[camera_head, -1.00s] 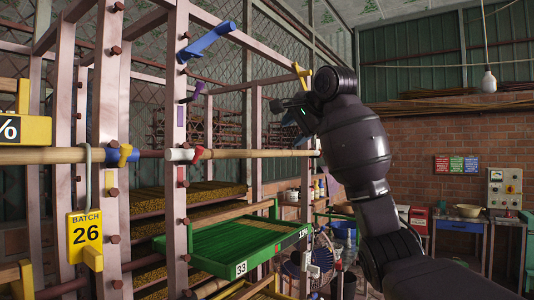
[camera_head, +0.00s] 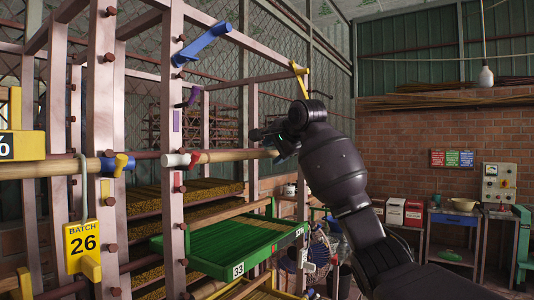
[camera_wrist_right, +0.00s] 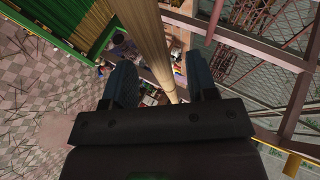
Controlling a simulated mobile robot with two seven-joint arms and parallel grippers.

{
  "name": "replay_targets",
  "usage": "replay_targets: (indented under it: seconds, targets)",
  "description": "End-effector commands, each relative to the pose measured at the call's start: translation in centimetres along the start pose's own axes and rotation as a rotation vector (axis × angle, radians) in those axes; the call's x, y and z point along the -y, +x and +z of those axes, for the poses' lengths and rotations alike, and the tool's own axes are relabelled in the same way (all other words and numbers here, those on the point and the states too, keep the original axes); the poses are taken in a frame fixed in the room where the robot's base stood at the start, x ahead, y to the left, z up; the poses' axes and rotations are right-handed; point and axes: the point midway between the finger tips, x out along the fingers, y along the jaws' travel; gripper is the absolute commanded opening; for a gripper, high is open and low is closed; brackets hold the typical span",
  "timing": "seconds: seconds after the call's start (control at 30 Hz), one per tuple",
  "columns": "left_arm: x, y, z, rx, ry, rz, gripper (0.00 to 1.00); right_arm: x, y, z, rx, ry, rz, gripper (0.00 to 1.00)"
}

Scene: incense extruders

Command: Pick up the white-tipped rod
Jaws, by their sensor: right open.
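The white-tipped rod (camera_head: 230,156) is a long tan pole lying level across the rack. My right gripper (camera_head: 272,140) is at the rod's right part and hides that end in the head view. In the right wrist view the rod (camera_wrist_right: 152,40) runs between the two open fingers of my right gripper (camera_wrist_right: 162,82), with a gap visible on each side. My left gripper is not in view.
Another tan rod with a blue fitting (camera_head: 116,164) is at the left. A blue bracket (camera_head: 200,44) and a yellow hook (camera_head: 300,77) are above. A green tray (camera_head: 225,245) marked 33 is below the rod. A yellow batch 26 tag (camera_head: 82,248) hangs at the left.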

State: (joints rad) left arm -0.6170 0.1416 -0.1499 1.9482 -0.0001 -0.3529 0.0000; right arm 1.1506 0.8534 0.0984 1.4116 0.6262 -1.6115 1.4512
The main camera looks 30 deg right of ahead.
Motion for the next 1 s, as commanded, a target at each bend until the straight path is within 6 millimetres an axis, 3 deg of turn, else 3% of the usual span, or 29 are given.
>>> replay_targets:
  seconds: [0.13, 0.47, 1.0]
  targets:
    - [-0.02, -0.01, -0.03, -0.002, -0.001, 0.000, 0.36, -0.03, 0.00, 0.02, 0.000, 0.000, 0.000, 0.50]
    - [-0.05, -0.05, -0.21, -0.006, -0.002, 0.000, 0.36, -0.01, -0.03, 0.02, 0.000, 0.000, 0.000, 0.00]
    - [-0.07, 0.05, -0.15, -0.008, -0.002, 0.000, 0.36, 0.72, -0.50, -0.13, 0.000, 0.000, -0.004, 0.00]
